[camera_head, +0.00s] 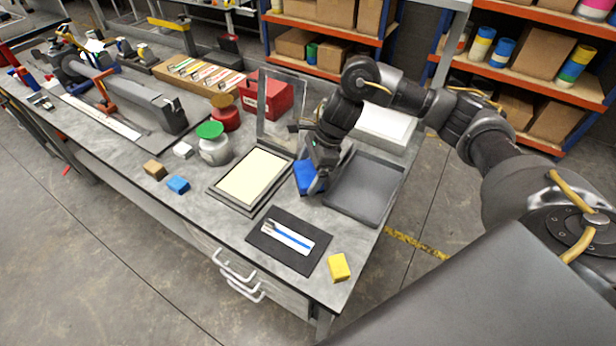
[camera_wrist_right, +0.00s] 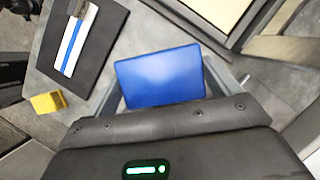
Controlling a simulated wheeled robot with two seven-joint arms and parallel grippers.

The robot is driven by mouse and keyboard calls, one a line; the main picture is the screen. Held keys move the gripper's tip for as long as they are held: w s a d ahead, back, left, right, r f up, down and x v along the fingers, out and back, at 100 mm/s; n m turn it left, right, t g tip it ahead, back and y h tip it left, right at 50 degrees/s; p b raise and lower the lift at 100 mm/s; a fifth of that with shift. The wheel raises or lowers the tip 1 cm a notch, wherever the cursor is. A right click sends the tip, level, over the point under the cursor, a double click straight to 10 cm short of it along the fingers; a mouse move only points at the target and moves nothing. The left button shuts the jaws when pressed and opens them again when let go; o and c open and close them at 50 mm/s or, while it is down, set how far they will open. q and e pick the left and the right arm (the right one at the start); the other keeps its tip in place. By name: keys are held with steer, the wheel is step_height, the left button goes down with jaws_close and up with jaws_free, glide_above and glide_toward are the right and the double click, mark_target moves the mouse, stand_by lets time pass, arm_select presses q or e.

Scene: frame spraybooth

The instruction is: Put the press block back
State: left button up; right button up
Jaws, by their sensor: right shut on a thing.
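The blue press block (camera_head: 303,178) is between the fingers of my right gripper (camera_head: 319,187), which is shut on it. In the right wrist view the block (camera_wrist_right: 160,77) shows as a flat blue face between the two grey fingers. It sits between the frame with a cream panel (camera_head: 254,177) on its left and the dark grey tray (camera_head: 369,188) on its right. The gripper hides part of the block, and I cannot tell whether it touches the table. My left gripper is not in view.
A clear upright pane (camera_head: 281,108) stands behind the cream-panel frame. A black mat (camera_head: 269,251) with a blue-white tool and a yellow block (camera_head: 339,267) are near the front edge. A green-lidded jar (camera_head: 213,146) and small brown (camera_head: 154,170) and blue (camera_head: 178,184) blocks are left.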

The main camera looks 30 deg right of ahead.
mark_target(308, 179)
steer(key=shift+w+f+p, duration=0.15)
steer(key=shift+f+p, duration=0.15)
steer(key=shift+f, duration=0.65)
steer(key=shift+w+f+p, duration=0.15)
steer(key=shift+f+p, duration=0.1)
steer(key=shift+f, duration=0.65)
steer(key=shift+f+b, duration=0.25)
steer(key=shift+b, duration=0.1)
steer(key=o, duration=0.6)
steer(key=shift+o, duration=0.2)
steer(key=shift+r, duration=0.1)
